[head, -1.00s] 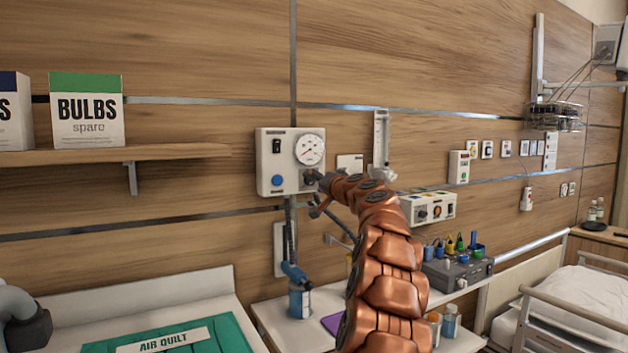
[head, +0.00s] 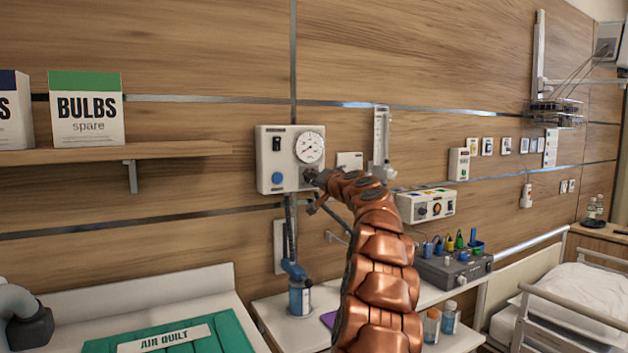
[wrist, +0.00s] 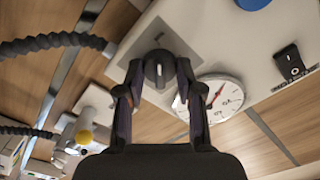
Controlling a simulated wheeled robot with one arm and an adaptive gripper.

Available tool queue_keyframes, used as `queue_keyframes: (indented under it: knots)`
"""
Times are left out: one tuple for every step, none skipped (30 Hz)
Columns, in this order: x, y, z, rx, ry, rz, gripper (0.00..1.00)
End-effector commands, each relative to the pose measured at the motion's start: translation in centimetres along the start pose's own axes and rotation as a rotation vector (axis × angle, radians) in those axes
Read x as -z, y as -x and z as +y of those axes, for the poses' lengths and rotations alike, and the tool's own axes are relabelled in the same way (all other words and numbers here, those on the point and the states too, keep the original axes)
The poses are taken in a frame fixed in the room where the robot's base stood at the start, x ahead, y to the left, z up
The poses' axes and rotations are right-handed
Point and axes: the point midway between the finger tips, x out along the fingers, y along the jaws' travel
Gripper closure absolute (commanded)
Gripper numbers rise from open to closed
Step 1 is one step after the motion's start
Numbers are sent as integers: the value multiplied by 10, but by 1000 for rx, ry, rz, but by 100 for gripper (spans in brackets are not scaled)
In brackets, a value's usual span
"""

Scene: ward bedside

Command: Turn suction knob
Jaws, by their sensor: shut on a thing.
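The suction panel (head: 268,150) is a white box on the wood wall, with a round gauge (head: 309,148), a black switch and a blue button. The suction knob (wrist: 160,70) is dark with a pale mark and sits on a grey plate beside the gauge in the wrist view. My gripper (wrist: 159,80) is shut on the knob, one finger on each side. In the head view my gripper (head: 312,177) is at the panel's lower right corner, and it hides the knob. The gauge also shows in the wrist view (wrist: 218,98), with a red needle.
A flowmeter tube (head: 381,140) stands on the wall just right of the panel. A blue-topped bottle (head: 299,292) is on the white counter below. A control box (head: 427,207) is right of my arm. A dark ribbed hose (wrist: 50,43) runs near the knob at left in the wrist view.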

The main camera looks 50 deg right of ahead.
Motion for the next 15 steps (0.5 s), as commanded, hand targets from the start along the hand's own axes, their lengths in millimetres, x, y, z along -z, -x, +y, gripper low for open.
queue_keyframes:
  knots:
    - [0, 0, 0, 0, 0, 0, 81]
    - [0, 0, 0, 0, 0, 0, 84]
    - [0, 0, 0, 0, 0, 0, 88]
    - [0, 0, 0, 0, 0, 0, 91]
    - [0, 0, 0, 0, 0, 0, 94]
    - [0, 0, 0, 0, 0, 0, 98]
    - [0, 0, 0, 0, 0, 0, 99]
    - [0, 0, 0, 0, 0, 0, 99]
    - [0, 0, 0, 0, -2, 0, 99]
    - [0, 0, 0, 0, -4, 0, 99]
    - [0, 0, 0, 0, -6, 0, 99]
    - [0, 0, -1, 0, -12, 0, 99]
    - [0, 0, -1, 0, -18, 0, 99]
    - [0, 0, -1, 1, -26, 0, 99]
    - [0, 0, -1, 1, -38, 0, 99]
